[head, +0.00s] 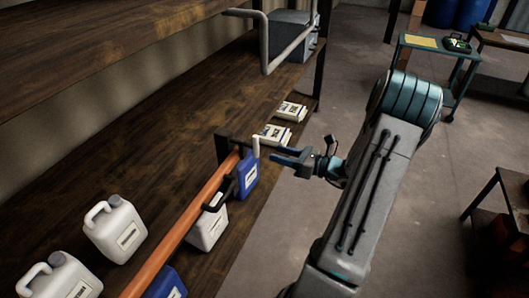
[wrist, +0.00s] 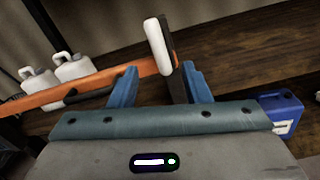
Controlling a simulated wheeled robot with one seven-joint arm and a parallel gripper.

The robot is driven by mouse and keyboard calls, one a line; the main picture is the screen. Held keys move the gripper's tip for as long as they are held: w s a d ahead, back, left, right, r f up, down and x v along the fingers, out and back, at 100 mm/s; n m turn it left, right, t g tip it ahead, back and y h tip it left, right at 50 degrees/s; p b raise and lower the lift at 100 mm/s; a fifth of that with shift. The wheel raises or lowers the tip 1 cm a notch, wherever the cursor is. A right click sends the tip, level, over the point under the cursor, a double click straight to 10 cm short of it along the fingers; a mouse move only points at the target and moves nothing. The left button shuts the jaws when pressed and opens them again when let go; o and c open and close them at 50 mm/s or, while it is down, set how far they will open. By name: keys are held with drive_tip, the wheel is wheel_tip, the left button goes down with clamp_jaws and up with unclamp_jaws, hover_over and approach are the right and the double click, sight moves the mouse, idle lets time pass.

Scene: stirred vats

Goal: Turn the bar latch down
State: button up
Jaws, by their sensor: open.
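The bar latch is a long orange bar (head: 190,217) in front of the shelf, running up to a dark bracket (head: 222,150). A short white handle (head: 256,147) stands upright near that end. My gripper (head: 279,156) is open, just right of the white handle, its fingers pointing towards it. In the wrist view the white handle (wrist: 158,46) stands ahead, between the lines of my two blue fingers (wrist: 160,82). The orange bar (wrist: 85,84) slopes away to the left there. Nothing is between the fingers; whether they touch the handle I cannot tell.
White jugs (head: 116,229) stand on the wooden shelf behind the bar. A blue jug (head: 249,170) is close below the handle. White packs (head: 271,135) lie further back. A grey pipe loop (head: 264,45) hangs above.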

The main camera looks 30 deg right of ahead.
drive_tip(key=shift+v, duration=2.15)
drive_tip(key=s+a+r+n+g, duration=0.2)
drive_tip(key=a+n+g, duration=0.35)
drive_tip(key=a, duration=0.35)
drive_tip(key=s+a+r+n+g, duration=0.1)
drive_tip(key=a+r+n+g, duration=0.1)
drive_tip(key=a+n+g, duration=0.5)
drive_tip(key=s+a+r+n+h, duration=0.2)
drive_tip(key=s+a+n+h, duration=0.2)
drive_tip(key=n, duration=0.5)
drive_tip(key=s+a+r+n+t+h, duration=0.1)
drive_tip(key=s+a+r+n+h, duration=0.2)
drive_tip(key=s+n+h, duration=0.4)
drive_tip(key=shift+s+a+r+n, duration=0.25)
drive_tip(key=shift+s+a+n, duration=0.4)
drive_tip(key=shift+n, duration=0.5)
drive_tip(key=shift+s+d, duration=0.1)
